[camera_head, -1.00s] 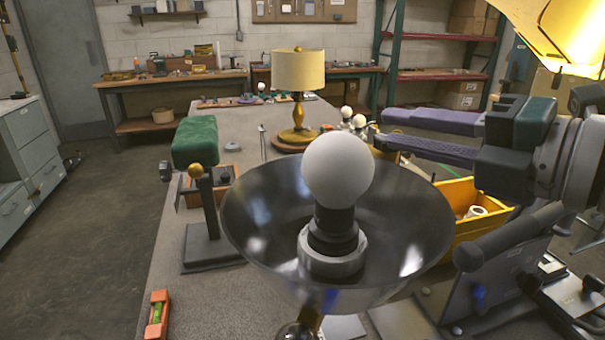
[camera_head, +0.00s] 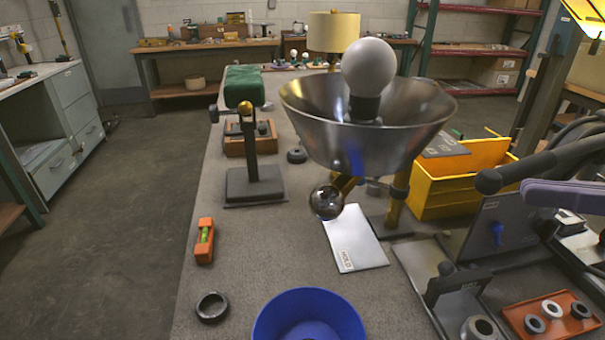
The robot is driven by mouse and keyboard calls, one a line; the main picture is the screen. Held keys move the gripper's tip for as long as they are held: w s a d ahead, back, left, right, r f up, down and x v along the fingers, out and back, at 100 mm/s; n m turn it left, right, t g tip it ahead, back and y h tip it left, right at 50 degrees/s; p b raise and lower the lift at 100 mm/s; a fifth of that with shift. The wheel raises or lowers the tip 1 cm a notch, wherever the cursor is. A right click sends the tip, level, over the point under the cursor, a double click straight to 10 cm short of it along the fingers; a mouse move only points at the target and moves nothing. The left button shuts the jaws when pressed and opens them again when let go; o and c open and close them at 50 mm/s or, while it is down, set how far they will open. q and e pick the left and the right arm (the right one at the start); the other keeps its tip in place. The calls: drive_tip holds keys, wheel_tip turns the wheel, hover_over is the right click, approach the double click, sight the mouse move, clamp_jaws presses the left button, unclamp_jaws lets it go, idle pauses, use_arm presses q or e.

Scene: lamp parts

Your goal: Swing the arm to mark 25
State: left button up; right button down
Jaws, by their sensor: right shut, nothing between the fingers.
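The lamp's metal bowl shade (camera_head: 320,125) faces up, with a white round bulb (camera_head: 369,66) in a dark socket. It sits on a brass arm (camera_head: 345,186) with a dark glossy ball (camera_head: 327,202) at its lower left end. A brass post (camera_head: 397,205) stands to the right of the arm. I cannot make out a scale or the mark 25. My left gripper is out of view.
A green-topped stand (camera_head: 253,185), orange level (camera_head: 204,240), dark ring (camera_head: 212,307), white card (camera_head: 355,240) and blue dish (camera_head: 300,300) are on the table. A yellow bin (camera_head: 455,192) and orange ring tray (camera_head: 530,305) are right.

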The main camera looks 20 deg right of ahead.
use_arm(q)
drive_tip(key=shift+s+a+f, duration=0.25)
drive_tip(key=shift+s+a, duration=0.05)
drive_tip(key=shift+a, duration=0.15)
use_arm(e)
drive_tip(key=w+a+f+n, duration=0.1)
drive_tip(key=w+a, duration=0.2)
drive_tip(key=a, duration=0.2)
drive_tip(key=w+a+f+n+g+y, duration=0.1)
drive_tip(key=w+a+n, duration=0.1)
drive_tip(key=a, duration=0.4)
drive_tip(key=shift+w+f+n+g+y, duration=0.3)
drive_tip(key=shift+w+f, duration=0.1)
